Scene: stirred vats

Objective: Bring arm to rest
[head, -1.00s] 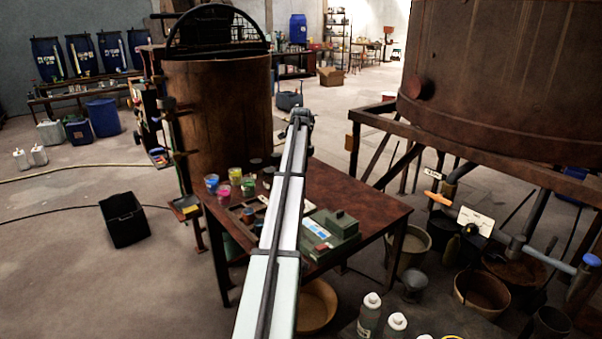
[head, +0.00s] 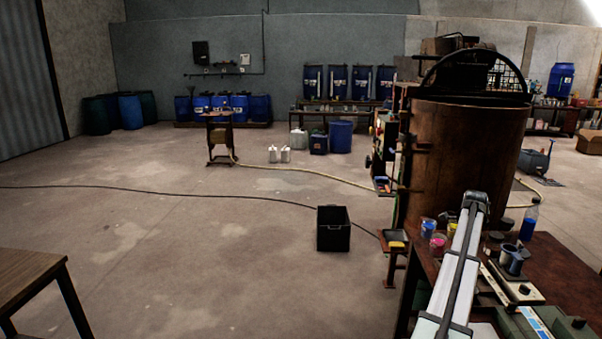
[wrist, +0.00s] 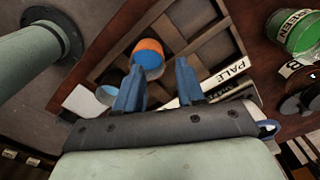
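My arm (head: 455,265) reaches from the bottom of the head view over the red-brown table (head: 570,268). Its far end is beside the big rusty vat (head: 465,150); the fingers do not show there. In the wrist view my gripper (wrist: 159,68) has its two blue fingers apart, with nothing seen held between them. It points down at a divided wooden tray (wrist: 205,50). An orange cup with blue inside (wrist: 150,52) is just beyond the fingertips. A label reading "PALE" (wrist: 225,78) lies right of the fingers.
A green jar (wrist: 297,32) stands right of the tray. Colour pots (head: 437,243) and a bottle of blue liquid (head: 530,222) stand on the table. A black crate (head: 333,236) sits on open floor. A wooden table (head: 28,275) is at lower left.

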